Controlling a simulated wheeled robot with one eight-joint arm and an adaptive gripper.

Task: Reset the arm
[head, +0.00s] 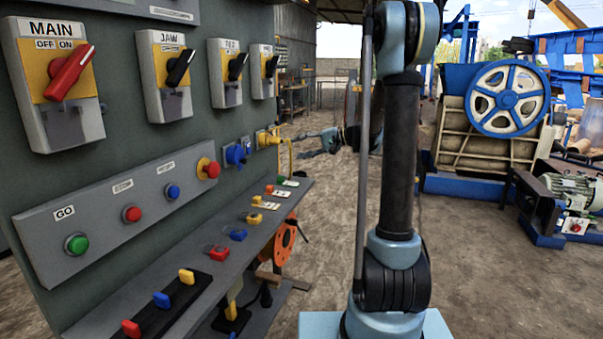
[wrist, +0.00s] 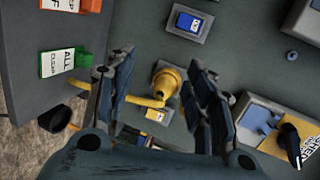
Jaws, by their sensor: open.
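My arm rises in the middle of the head view and bends back toward the panel. My gripper (head: 322,142) is small there, beside the grey control panel (head: 130,110) near its far end. In the wrist view my gripper (wrist: 160,58) has its two dark fingers apart. A yellow plug (wrist: 168,80) with a yellow cable shows in the gap between them, on the panel face. I cannot tell whether the fingers touch it. In the head view the yellow plug (head: 268,138) sits at the panel's far edge, to the left of my gripper.
The panel carries a red MAIN switch (head: 69,73), several black-handled switches and a button strip (head: 120,210). A ledge (head: 200,265) below holds coloured tags. A blue socket (wrist: 188,22) is near the plug. A crusher with a blue wheel (head: 507,98) and a motor (head: 572,190) stand right.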

